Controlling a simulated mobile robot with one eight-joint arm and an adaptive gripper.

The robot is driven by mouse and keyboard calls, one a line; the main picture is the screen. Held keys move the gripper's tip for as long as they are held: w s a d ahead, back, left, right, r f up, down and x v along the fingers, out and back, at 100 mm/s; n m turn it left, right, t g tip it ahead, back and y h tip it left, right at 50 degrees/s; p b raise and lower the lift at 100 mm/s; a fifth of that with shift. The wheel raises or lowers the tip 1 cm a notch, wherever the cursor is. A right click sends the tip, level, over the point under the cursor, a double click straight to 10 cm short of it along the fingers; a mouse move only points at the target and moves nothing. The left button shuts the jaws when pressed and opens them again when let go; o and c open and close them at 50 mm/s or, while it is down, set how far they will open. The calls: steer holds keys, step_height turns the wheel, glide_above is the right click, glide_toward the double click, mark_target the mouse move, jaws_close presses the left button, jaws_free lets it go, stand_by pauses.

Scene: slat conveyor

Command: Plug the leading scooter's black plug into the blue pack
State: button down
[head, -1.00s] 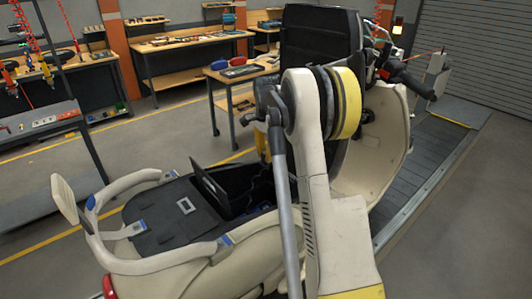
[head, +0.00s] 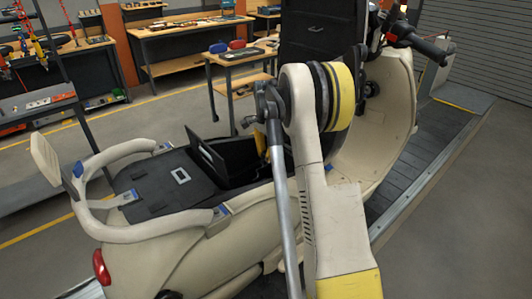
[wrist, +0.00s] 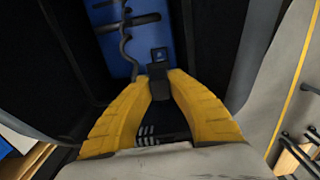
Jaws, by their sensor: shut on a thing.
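The cream scooter (head: 150,248) fills the middle of the head view, with its seat raised and its dark underseat bay (head: 235,160) open. My gripper (wrist: 158,75) points into the bay; its yellow fingers are closed on the black plug (wrist: 158,69) in the wrist view. The blue pack (wrist: 146,38) lies beyond the plug, with a small dark socket (wrist: 159,54) just past the plug's tip. Whether plug and socket touch I cannot tell. A dark cable (wrist: 124,42) runs left of the plug. In the head view my arm hides most of the gripper and the pack.
The raised seat (head: 308,30) and the bay's dark walls stand close around my gripper. The slat conveyor (head: 420,150) runs under the scooter. A small table (head: 242,52) and workbenches stand behind. Grey floor is clear at the right.

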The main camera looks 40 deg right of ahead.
steer(key=shift+f+b, duration=2.25)
steer(key=shift+f, duration=1.6)
steer(key=shift+f+b, duration=0.7)
steer(key=shift+f, duration=0.35)
steer(key=c, duration=1.3)
jaws_free()
steer(key=shift+c, duration=0.2)
step_height(320, 180, up, 12)
steer(key=shift+r, duration=0.1)
